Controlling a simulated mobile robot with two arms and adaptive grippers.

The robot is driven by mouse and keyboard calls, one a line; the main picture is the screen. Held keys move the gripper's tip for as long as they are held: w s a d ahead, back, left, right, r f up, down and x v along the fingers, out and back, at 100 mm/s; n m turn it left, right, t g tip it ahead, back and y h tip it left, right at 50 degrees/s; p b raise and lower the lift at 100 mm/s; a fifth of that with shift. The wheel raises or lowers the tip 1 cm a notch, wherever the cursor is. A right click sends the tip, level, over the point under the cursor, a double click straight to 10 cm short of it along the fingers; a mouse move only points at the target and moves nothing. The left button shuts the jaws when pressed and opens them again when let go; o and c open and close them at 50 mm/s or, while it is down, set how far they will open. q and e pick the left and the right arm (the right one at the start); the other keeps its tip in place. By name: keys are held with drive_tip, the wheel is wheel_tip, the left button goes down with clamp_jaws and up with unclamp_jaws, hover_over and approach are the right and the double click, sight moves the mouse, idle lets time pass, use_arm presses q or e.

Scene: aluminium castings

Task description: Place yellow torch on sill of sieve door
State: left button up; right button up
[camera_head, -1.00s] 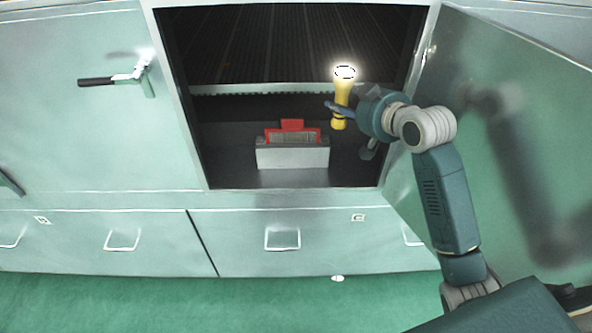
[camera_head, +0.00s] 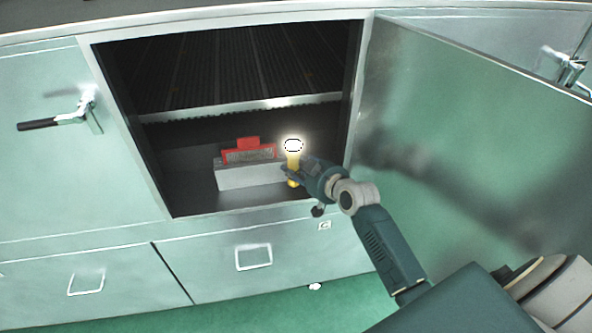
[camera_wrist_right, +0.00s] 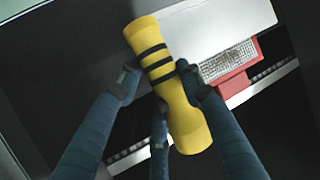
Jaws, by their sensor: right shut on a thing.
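The yellow torch (camera_head: 293,165) stands upright with its lit white head on top, in front of the open sieve door opening. My right gripper (camera_head: 292,173) is shut on it. In the right wrist view the yellow torch (camera_wrist_right: 168,85) with black bands lies between the fingers of my right gripper (camera_wrist_right: 160,85). The sill (camera_head: 240,212) is the light metal lower edge of the opening. The torch's foot shows just above the sill in the picture; I cannot tell whether it touches anything. My left gripper is not in view.
A grey metal block with a red part (camera_head: 245,170) stands inside the opening, left of the torch. The open door (camera_head: 450,170) swings out at the right, close to my right arm. A closed panel with a black handle (camera_head: 55,123) is at the left.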

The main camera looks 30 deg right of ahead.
drive_tip(key=shift+f, duration=0.95)
drive_tip(key=o, duration=1.3)
drive_tip(key=b+v, duration=0.1)
drive_tip(key=v, duration=1.1)
